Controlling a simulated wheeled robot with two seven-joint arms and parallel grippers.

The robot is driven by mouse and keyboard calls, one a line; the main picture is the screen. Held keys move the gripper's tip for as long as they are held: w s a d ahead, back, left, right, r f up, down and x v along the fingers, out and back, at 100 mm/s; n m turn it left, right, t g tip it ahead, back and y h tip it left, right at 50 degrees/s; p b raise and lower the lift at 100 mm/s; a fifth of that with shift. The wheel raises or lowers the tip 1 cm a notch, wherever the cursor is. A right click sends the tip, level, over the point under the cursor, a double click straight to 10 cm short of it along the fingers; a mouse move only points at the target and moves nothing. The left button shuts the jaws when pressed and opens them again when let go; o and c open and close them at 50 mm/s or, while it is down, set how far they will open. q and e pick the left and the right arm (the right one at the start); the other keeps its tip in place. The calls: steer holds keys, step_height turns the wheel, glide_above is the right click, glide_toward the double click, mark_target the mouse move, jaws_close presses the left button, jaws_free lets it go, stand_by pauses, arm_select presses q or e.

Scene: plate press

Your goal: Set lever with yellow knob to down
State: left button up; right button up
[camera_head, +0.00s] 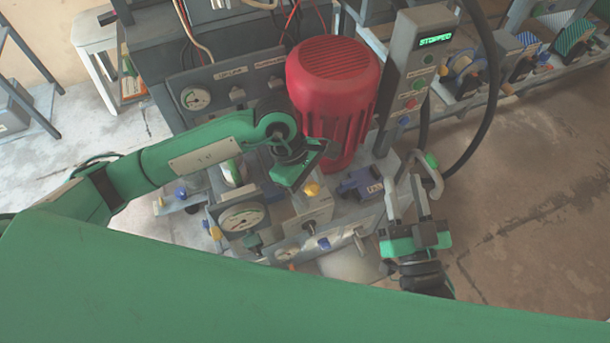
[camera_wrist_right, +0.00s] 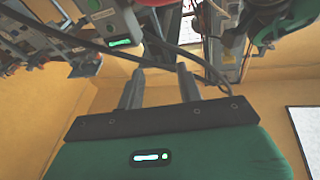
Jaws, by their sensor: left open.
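A yellow knob (camera_head: 312,189) shows in the head view on the machine panel, below the red motor. Its lever is mostly hidden, so I cannot tell its exact position. My left gripper (camera_head: 306,170) is open just above and to the left of this knob; I cannot see whether it touches it. My right gripper (camera_head: 406,196) is open and empty at the machine's right side, pointing away from me. In the right wrist view its two fingers (camera_wrist_right: 159,78) stand apart with nothing between them.
The red motor (camera_head: 333,85) stands right behind my left gripper. A control post (camera_head: 415,65) reads STOPPED, with a black cable looping beside it. Gauges (camera_head: 241,217) and a blue part (camera_head: 360,184) crowd the panel. The floor at right is clear.

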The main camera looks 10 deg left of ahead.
arm_select(q)
steer(key=p+v, duration=0.2)
steer(key=v, duration=1.1)
steer(key=shift+a+r, duration=0.15)
steer(key=shift+a, duration=0.05)
arm_select(e)
steer(key=s+a+f+g, duration=0.2)
steer(key=f+g, duration=0.3)
steer(key=f, duration=0.4)
steer(key=shift+s+a+f+g, duration=0.2)
steer(key=shift+s+g, duration=0.2)
steer(key=shift+s, duration=0.5)
